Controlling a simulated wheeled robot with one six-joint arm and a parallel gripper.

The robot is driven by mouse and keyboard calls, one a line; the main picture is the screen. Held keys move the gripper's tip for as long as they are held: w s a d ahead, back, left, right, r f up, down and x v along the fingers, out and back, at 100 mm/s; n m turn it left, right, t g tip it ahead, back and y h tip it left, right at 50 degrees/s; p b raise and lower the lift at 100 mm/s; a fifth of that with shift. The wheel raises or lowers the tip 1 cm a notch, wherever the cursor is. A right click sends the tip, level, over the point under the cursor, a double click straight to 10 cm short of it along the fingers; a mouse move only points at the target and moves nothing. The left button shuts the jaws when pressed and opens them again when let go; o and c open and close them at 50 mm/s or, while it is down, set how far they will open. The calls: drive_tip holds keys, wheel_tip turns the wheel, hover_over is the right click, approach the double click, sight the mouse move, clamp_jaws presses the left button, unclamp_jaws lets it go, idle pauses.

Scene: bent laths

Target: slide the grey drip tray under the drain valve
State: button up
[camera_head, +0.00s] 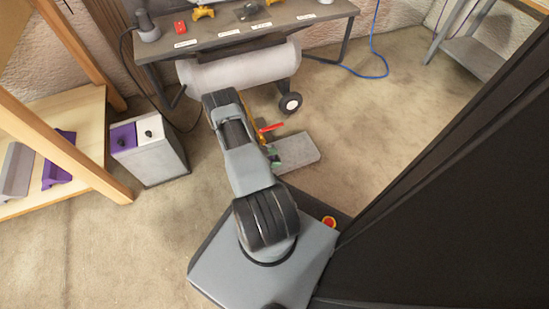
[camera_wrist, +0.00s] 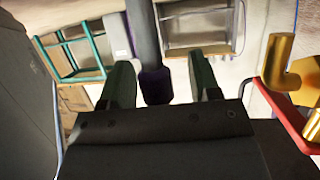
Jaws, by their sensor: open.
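The grey drip tray (camera_head: 298,150) is a low, flat block on the floor, right of my arm in the head view. The drain valve shows a red lever (camera_head: 271,127) just behind the tray, beside my arm and below the grey tank (camera_head: 240,67). In the wrist view the brass valve body (camera_wrist: 291,68) and its red handle (camera_wrist: 290,115) are at the right, outside the fingers. My gripper (camera_wrist: 161,72) is open, with its two dark green fingers apart. My arm partly hides the gripper and valve in the head view. I cannot make out the tray in the wrist view.
A bench (camera_head: 245,32) with small items stands over the tank. A black wheel (camera_head: 290,103) is behind the tray. A grey bin (camera_head: 150,155) with purple and white lids and a wooden shelf (camera_head: 85,185) are at left. Floor right of the tray is clear.

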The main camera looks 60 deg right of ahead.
drive_tip(key=p+v, duration=0.4)
drive_tip(key=v, duration=0.9)
drive_tip(key=shift+w+a, duration=0.25)
drive_tip(key=shift+w, duration=0.1)
